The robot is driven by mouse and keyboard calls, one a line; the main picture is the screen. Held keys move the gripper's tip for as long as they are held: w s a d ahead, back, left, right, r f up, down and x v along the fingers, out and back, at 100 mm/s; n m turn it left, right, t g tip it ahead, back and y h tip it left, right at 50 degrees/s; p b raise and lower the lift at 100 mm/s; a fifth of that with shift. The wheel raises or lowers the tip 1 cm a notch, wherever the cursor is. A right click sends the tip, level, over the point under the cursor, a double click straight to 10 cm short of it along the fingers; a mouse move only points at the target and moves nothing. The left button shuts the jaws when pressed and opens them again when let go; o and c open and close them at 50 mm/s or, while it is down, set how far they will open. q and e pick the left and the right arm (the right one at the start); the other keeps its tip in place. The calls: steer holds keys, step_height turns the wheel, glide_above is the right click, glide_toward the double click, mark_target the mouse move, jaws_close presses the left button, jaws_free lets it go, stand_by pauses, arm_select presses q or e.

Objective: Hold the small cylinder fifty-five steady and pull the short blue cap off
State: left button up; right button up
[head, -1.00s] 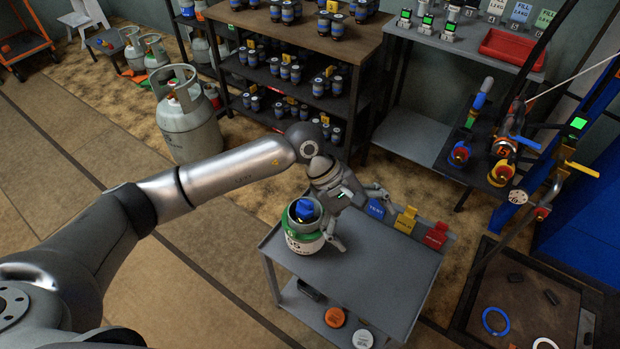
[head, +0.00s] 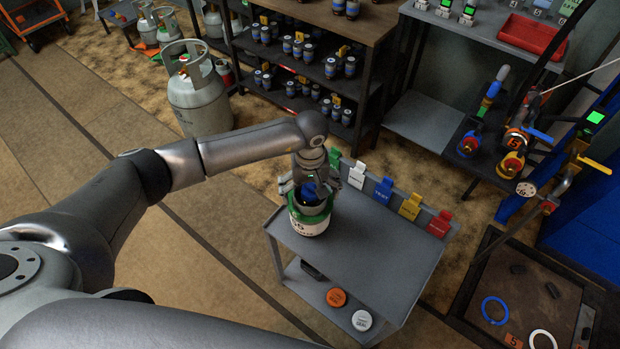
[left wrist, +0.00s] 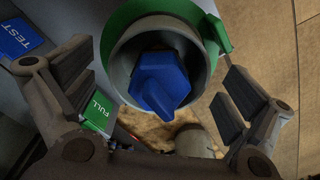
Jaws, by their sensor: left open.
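The small cylinder (head: 308,225), white with a green band, stands upright on the grey cart at its near left corner. Its short blue cap (head: 308,190) sits inside the grey collar at the top. In the left wrist view the blue cap (left wrist: 162,82) shows as a hexagonal head with a raised grip, surrounded by the collar (left wrist: 118,68). My left gripper (head: 308,180) is over the cylinder's top. In the left wrist view its fingers (left wrist: 158,98) are spread wide and apart from the cap, with nothing between them gripped. My right gripper is out of view.
The cart (head: 365,258) has clear top space right of the cylinder. A row of coloured tags, including a blue one (head: 383,190), lines its back edge. An orange disc (head: 336,297) and a white disc (head: 362,320) lie on the lower shelf. A large gas cylinder (head: 197,100) stands behind.

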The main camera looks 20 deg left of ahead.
arm_select(q)
steer(key=shift+f, duration=0.95)
steer(key=c, duration=1.6)
steer(key=o, duration=1.6)
